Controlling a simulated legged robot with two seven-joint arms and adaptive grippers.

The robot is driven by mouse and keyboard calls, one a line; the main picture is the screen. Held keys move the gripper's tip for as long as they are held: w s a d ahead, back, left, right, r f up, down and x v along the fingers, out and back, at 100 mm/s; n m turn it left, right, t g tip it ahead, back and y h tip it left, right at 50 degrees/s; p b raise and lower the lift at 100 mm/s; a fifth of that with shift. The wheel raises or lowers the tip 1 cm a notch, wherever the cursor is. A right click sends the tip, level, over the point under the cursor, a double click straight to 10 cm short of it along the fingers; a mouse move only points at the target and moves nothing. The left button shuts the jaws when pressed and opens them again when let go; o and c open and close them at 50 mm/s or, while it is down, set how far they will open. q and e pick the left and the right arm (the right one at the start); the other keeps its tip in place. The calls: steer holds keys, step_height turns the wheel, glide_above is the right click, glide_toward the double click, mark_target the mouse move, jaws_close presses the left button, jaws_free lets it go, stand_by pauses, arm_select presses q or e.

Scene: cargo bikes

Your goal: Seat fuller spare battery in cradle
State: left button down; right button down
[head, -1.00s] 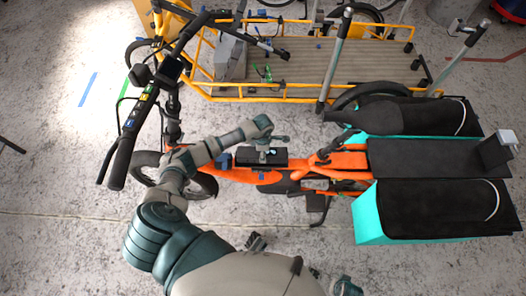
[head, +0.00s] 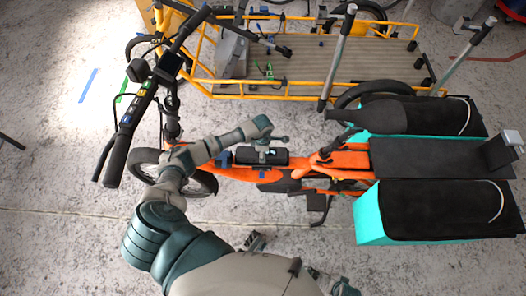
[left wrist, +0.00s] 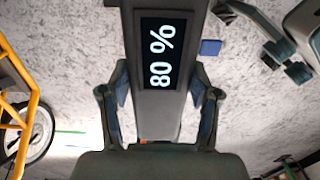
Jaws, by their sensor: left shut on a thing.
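My left gripper (left wrist: 160,98) is shut on a black battery (left wrist: 159,125), with one finger on each side of it. The battery's display reads 80 % in the left wrist view. In the head view the same battery (head: 246,156) lies lengthwise along the orange bike frame (head: 240,172), with my left gripper (head: 262,150) over its middle. The cradle is hidden under the battery, and I cannot tell whether the battery touches it. I do not make out a second battery.
A yellow cargo bike with a slatted deck (head: 350,62) stands behind the orange bike. Black-topped teal panniers (head: 370,215) are at the orange bike's rear. Its handlebar (head: 118,155) rises left of my arm. Bare concrete floor lies in front.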

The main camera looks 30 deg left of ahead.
arm_select(q)
steer(key=shift+w+f, duration=0.1)
steer(key=shift+f, duration=0.05)
steer(key=shift+c, duration=0.9)
jaws_free()
steer(key=shift+f, duration=0.1)
step_height(320, 180, up, 12)
